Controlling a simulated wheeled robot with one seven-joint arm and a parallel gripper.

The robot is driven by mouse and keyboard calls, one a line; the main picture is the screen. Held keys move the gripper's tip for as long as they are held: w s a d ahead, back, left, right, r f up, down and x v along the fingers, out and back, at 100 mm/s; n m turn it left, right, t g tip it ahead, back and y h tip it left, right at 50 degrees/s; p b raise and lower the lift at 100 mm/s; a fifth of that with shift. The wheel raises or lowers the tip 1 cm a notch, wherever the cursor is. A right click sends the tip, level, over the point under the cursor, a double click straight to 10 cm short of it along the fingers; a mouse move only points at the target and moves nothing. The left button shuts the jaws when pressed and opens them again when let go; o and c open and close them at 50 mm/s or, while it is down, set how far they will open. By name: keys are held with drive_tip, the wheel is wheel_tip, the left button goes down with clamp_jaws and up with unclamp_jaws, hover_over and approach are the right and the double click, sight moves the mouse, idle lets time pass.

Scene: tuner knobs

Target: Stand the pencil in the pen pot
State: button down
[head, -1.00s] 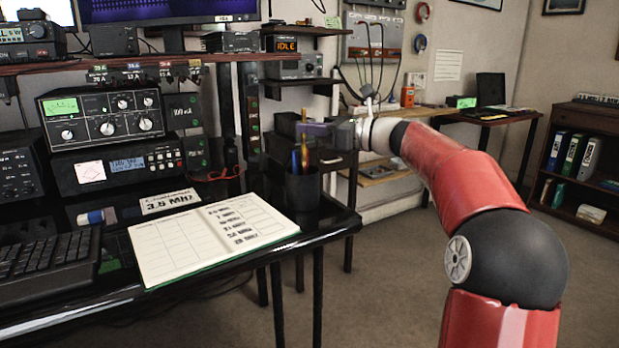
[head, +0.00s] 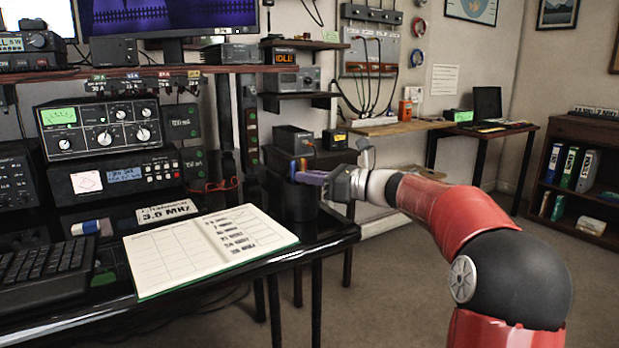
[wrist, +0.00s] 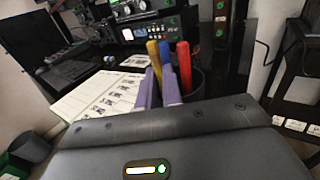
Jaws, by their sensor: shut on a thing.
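The black pen pot (head: 294,202) stands upright near the right end of the black desk. It also shows in the wrist view (wrist: 196,86), just beyond my fingers. My gripper (head: 310,178) is at the pot's rim, with its purple fingers low over the mouth. In the wrist view my gripper (wrist: 158,90) is shut on a yellow stick, which I take as the pencil (wrist: 154,58). It is close to upright. Its lower end is hidden by the fingers and pot, so I cannot tell how deep it is. A blue pen (wrist: 168,58) and a red pen (wrist: 184,62) stand close beside it.
An open logbook (head: 205,250) lies left of the pot. A keyboard (head: 45,270) and radio sets (head: 105,130) are further left. A dark box (head: 293,140) stands behind the pot. The floor right of the desk is clear.

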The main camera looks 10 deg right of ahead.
drive_tip(key=c, duration=1.8)
unclamp_jaws()
drive_tip(key=shift+f, duration=0.1)
drive_tip(key=shift+c, duration=0.2)
